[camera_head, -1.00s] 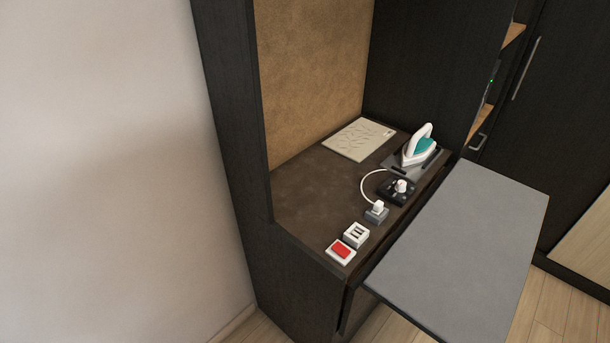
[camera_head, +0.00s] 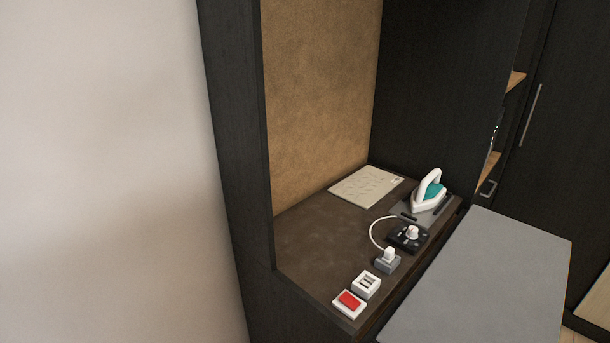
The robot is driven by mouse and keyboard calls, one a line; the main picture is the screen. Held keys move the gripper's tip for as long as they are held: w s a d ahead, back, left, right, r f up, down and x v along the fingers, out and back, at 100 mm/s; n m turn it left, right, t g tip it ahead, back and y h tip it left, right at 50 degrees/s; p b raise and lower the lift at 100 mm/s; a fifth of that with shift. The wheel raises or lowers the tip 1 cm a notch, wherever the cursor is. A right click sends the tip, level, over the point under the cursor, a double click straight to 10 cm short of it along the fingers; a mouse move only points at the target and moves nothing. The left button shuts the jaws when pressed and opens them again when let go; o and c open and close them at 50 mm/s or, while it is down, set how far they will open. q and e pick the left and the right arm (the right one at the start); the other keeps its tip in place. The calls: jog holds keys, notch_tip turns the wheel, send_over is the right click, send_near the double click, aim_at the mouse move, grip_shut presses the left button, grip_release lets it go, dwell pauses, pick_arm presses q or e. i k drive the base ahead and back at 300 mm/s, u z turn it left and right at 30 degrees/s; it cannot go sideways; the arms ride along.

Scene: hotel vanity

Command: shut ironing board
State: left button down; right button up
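The ironing board (camera_head: 490,285) is a flat grey panel. It lies folded out roughly level in front of the dark vanity counter, at the lower right of the head view. Its near end is cut off by the bottom edge of the picture. A white and teal iron (camera_head: 428,193) stands on a grey rest at the back right of the counter, clear of the board. Neither of my grippers shows in the head view.
The brown counter (camera_head: 312,237) carries a pale patterned sheet (camera_head: 366,187), a black control with a knob (camera_head: 408,237), a grey plug block (camera_head: 387,261), a white socket (camera_head: 366,285) and a red switch (camera_head: 349,301). A dark side panel (camera_head: 232,150) and pale wall stand left.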

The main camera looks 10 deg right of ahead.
aim_at(497, 277)
jog(key=z, duration=0.05)
jog(key=k, duration=1)
jog(key=z, duration=2.45)
jog(key=i, duration=3.9)
jog(key=u, duration=4.35)
jog(key=i, duration=0.3)
jog(key=u, duration=0.2)
